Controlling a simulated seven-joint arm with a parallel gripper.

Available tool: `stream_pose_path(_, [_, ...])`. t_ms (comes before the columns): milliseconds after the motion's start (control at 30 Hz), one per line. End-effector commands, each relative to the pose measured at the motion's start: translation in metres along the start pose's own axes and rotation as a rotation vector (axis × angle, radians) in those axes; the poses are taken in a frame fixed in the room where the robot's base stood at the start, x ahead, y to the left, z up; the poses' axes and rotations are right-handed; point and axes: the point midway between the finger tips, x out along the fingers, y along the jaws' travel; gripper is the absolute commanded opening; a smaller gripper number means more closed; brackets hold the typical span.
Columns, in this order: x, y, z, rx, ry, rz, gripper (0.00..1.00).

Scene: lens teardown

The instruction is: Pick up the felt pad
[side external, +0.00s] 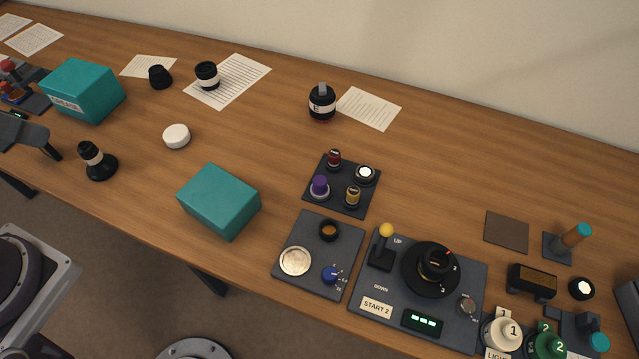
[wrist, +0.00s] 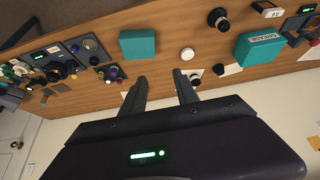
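The felt pad (side external: 507,231) looks like a flat dark brown square. It lies on the bare wood at the right of the table in the side view, right of the large control panel and beside a small stand. Nothing covers it there. I cannot make it out surely in the wrist view. My gripper (wrist: 161,80) is open, with two dark fingers spread apart and nothing between them. In the side view a dark part at the left edge appears to be my gripper, far from the pad.
A plain teal box (side external: 219,201) and a labelled teal box (side external: 83,90) stand on the table. The control panel (side external: 381,298), a stand with an orange-brown, teal-tipped handle (side external: 574,237) and a dark block (side external: 532,282) surround the pad. Wood behind the pad is clear.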

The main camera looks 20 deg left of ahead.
Motion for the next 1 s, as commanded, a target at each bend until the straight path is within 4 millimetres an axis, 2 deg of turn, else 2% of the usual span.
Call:
stream_pose_path(100, [0.0,0.0,0.0,0.0,0.0,0.0,0.36])
stream_pose_path(200, [0.0,0.0,0.0,0.0,0.0,0.0,0.51])
stream_pose_path(467, [0.0,0.0,0.0,-0.001,-0.002,0.002,0.51])
stream_pose_path(567, [0.005,0.011,-0.007,-0.034,-0.063,0.04,0.51])
stream_pose_path(633, [0.016,0.029,-0.019,-0.097,-0.162,0.106,0.51])
stream_pose_path(767, [0.049,0.075,-0.051,-0.288,-0.411,0.264,0.51])
stream_pose_path(867, [0.088,0.109,-0.078,-0.475,-0.608,0.376,0.51])
stream_pose_path(967, [0.139,0.14,-0.102,-0.696,-0.8,0.471,0.51])
stream_pose_path(1000, [0.164,0.15,-0.109,-0.793,-0.874,0.502,0.51])
